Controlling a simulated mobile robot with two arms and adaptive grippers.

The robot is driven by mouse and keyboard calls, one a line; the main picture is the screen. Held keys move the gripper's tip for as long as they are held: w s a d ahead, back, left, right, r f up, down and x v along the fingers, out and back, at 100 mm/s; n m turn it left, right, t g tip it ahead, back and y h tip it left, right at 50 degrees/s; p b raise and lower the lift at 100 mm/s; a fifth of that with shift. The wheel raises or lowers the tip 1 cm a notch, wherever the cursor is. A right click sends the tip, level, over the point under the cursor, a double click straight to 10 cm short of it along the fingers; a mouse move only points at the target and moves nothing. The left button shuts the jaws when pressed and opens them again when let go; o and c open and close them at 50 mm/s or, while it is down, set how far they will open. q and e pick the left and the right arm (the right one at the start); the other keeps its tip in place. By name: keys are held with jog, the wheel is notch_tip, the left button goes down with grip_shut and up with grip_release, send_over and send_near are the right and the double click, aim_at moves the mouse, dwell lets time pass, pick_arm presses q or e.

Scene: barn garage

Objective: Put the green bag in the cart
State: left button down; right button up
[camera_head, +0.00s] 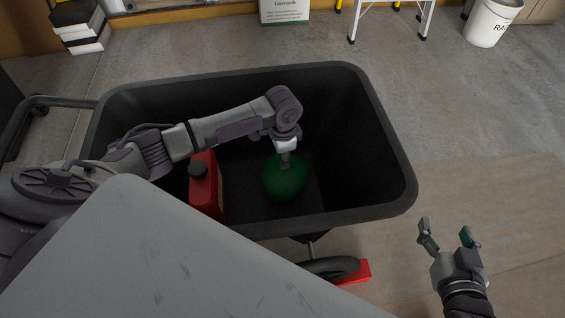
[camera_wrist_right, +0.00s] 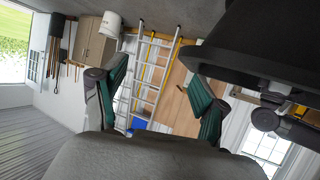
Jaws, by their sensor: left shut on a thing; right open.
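The black cart (camera_head: 385,130) stands in the middle of the head view, its open tub facing up. The green bag (camera_head: 286,182) is inside the tub, low in it and right of the red can. My left gripper (camera_head: 285,160) reaches down into the tub from above and is shut on the top of the green bag. Its fingertips are partly hidden. Whether the bag touches the tub floor is hard to tell. My right gripper (camera_head: 447,232) is open and empty, outside the cart at the lower right; its spread fingers also show in the right wrist view (camera_wrist_right: 157,95).
A red can (camera_head: 204,185) with a black cap stands in the tub, left of the bag. A grey surface (camera_head: 150,260) covers the lower left. A ladder (camera_head: 390,20), a white bucket (camera_head: 492,22) and stacked boxes (camera_head: 80,25) stand at the back. Floor right of the cart is clear.

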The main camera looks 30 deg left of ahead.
pick_arm(q)
notch_tip(320, 180, down, 2)
jog(key=shift+f+b, duration=0.15)
jog(key=shift+b, duration=0.15)
pick_arm(e)
jog(key=r, duration=0.1)
jog(key=w+r+t, duration=0.1)
jog(key=a+r+t, duration=0.1)
jog(key=shift+w+r+y, duration=0.35)
jog(key=shift+w+y, duration=0.05)
pick_arm(q)
jog(key=shift+f, duration=0.1)
pick_arm(e)
jog(key=shift+f, duration=0.1)
pick_arm(q)
jog(key=c, duration=1)
grip_release()
